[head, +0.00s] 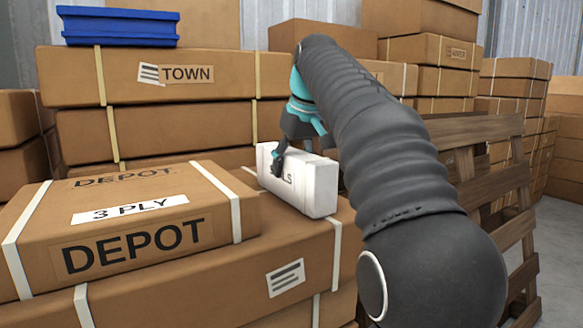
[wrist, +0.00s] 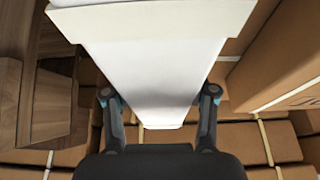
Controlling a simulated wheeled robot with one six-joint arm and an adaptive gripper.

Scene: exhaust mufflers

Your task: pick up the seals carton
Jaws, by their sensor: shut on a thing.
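The seals carton (head: 310,188) is a white box with dark lettering ending in "LS", partly covered by my gripper finger. It is at the middle of the head view, over a brown carton beside the DEPOT box. My gripper (head: 282,160) is shut on it from above. In the wrist view the white carton (wrist: 150,75) fills the middle, with the fingers of my gripper (wrist: 160,95) on its two sides. I cannot tell whether its underside touches the brown carton below.
A DEPOT box (head: 225,215) lies at left on larger cartons. A TOWN carton (head: 215,75) carries a blue bin (head: 118,27) behind. A wooden pallet (head: 475,165) stands upright at right. Stacked cartons (head: 510,95) fill the back right; grey floor (head: 560,255) shows at far right.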

